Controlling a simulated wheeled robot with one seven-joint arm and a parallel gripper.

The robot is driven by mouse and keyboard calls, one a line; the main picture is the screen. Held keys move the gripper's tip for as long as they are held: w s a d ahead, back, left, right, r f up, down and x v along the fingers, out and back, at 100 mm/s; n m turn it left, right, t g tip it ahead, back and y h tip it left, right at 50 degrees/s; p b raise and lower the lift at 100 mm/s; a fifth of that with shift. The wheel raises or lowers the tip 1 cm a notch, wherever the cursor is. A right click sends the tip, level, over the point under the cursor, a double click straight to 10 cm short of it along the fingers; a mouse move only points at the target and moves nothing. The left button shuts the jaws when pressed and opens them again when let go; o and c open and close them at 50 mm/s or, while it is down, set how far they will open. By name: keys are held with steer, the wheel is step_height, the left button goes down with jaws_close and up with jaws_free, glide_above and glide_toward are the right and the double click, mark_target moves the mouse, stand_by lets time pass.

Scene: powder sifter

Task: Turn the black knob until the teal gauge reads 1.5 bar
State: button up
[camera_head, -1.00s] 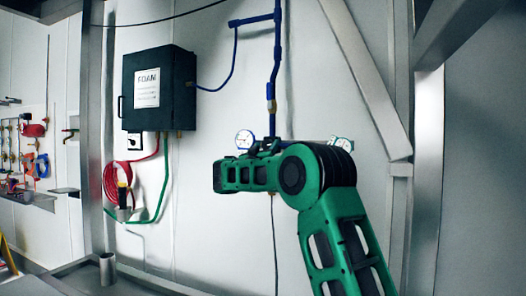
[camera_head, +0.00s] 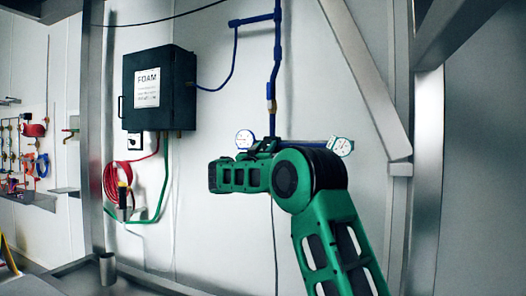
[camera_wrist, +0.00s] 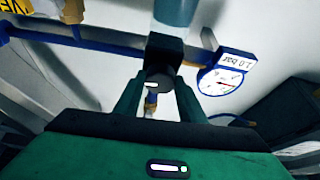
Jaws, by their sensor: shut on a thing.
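The black knob (camera_wrist: 160,77) sits between the two fingers of my gripper (camera_wrist: 158,92) in the wrist view, and the fingers are shut on it. A black block and a teal cylinder (camera_wrist: 175,10) show beyond it. In the head view, a teal-rimmed gauge (camera_head: 341,146) stands to the right above my arm; its reading is too small to tell. A second gauge (camera_head: 244,139), blue-rimmed, stands to the left. A blue-rimmed gauge (camera_wrist: 219,81) with a label showing "1.0 bar" is right of the knob in the wrist view. My arm hides the knob and fingers in the head view.
A blue pipe (camera_head: 277,60) comes down the wall to the valve area. A dark FOAM box (camera_head: 159,88) hangs to the left, with red and green hoses (camera_head: 117,182) below. A slanted metal beam (camera_head: 367,80) and posts stand to the right.

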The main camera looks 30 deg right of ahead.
steer(key=m, duration=0.1)
steer(key=m+g+h, duration=0.1)
steer(key=m, duration=0.1)
steer(key=shift+w+a+m, duration=0.15)
steer(key=shift+m, duration=0.15)
steer(key=shift+r+m+g+h, duration=0.1)
steer(key=shift+m+g+h, duration=0.2)
steer(key=shift+m+g, duration=0.8)
steer(key=shift+m+g+h, duration=0.3)
steer(key=shift+m+g, duration=0.1)
steer(key=shift+m, duration=1.4)
steer(key=o, duration=1)
steer(key=shift+o, duration=0.2)
steer(key=v, duration=1)
steer(key=shift+a, duration=0.35)
